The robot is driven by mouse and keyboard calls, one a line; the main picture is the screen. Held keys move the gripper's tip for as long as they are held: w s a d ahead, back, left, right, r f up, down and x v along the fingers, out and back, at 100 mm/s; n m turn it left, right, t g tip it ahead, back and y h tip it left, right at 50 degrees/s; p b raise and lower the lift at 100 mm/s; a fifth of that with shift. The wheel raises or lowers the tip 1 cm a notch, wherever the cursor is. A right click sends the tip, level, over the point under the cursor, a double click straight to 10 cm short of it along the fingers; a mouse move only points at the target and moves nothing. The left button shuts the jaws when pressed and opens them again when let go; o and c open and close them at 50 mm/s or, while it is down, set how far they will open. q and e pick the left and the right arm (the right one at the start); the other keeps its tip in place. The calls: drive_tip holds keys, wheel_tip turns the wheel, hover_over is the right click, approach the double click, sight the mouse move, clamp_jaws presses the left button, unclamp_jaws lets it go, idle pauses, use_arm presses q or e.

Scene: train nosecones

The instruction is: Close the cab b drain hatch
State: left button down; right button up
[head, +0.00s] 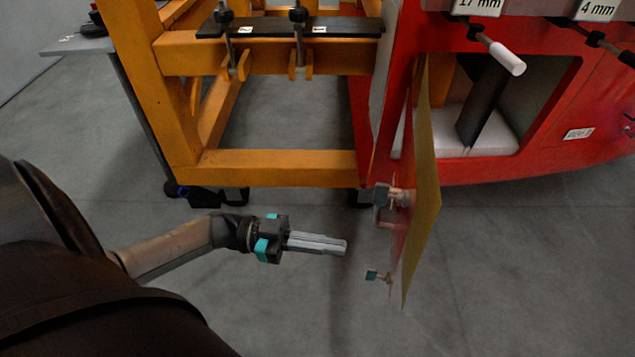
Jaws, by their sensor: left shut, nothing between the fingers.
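The drain hatch (424,190) stands open, swung out from the red cab (375,110) and seen nearly edge-on. Its yellowish inner face is turned to the right. Two latch fittings stick out from its left side, an upper one (383,196) and a lower one (373,276). The hatch opening (540,90) in the red body is uncovered to the right of the panel. My left gripper (345,247) is shut and empty. It points right, to the left of the hatch and apart from it, at about the height of the fittings in the picture. My right gripper is out of view.
An orange frame (270,166) stands behind my left gripper, with a black labelled bar (340,27) on it. Tools hang above the opening, one with a white handle (508,60), under size labels. A grey table (75,46) is at far left. The floor in front is clear.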

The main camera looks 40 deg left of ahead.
sight(399, 255)
use_arm(q)
drive_tip(key=x, duration=0.8)
drive_tip(key=shift+w+d, duration=0.2)
drive_tip(key=shift+d, duration=0.15)
